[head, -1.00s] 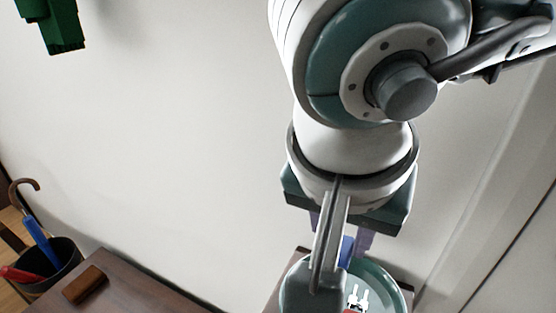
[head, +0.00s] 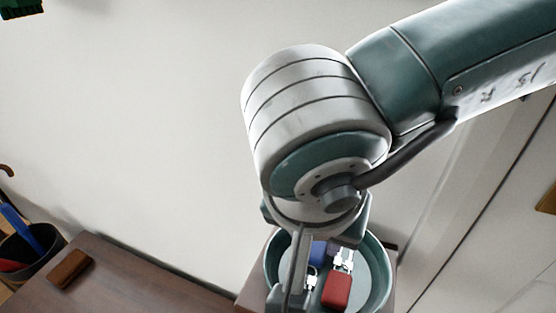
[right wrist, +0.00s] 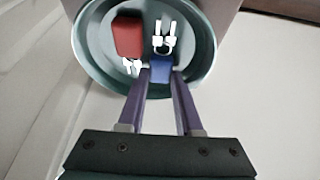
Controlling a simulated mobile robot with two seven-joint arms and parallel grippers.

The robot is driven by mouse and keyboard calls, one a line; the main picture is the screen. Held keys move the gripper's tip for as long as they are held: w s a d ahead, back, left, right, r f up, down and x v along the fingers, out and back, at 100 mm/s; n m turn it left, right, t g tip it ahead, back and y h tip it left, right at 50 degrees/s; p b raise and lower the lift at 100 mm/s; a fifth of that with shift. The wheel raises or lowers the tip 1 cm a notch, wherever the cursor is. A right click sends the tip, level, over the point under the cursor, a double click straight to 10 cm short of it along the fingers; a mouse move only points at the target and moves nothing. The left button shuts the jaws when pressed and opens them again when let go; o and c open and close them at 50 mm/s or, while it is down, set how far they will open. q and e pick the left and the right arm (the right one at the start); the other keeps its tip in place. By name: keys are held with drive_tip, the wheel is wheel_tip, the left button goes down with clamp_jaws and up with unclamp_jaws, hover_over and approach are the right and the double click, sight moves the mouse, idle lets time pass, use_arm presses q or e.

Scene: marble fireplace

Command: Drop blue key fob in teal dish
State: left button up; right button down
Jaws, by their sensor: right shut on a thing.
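The teal dish (head: 384,288) is a round bowl on a wooden surface at the bottom of the head view; it also shows at the top of the right wrist view (right wrist: 88,62). My right gripper (right wrist: 160,80) points down into the dish's outline, with purple fingers shut on the blue key fob (right wrist: 160,65). The fob's keys (right wrist: 164,36) extend beyond it. The blue fob (head: 318,253) is partly hidden by my arm in the head view. Whether it touches the dish floor, I cannot tell. My left gripper is not in view.
A red key fob (head: 337,289) with keys lies in the dish, beside the blue one; it also shows in the right wrist view (right wrist: 128,37). A brown block (head: 71,268) lies on the wooden top (head: 130,285) at left. A dark bin (head: 30,258) holds blue and red items.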

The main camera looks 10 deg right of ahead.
drive_tip(key=shift+f, duration=0.25)
drive_tip(key=c, duration=0.9)
unclamp_jaws()
drive_tip(key=shift+r, duration=0.1)
drive_tip(key=shift+o, duration=0.2)
drive_tip(key=shift+r, duration=0.2)
drive_tip(key=p+v, duration=0.1)
drive_tip(key=v, duration=1.1)
drive_tip(key=shift+r, duration=0.3)
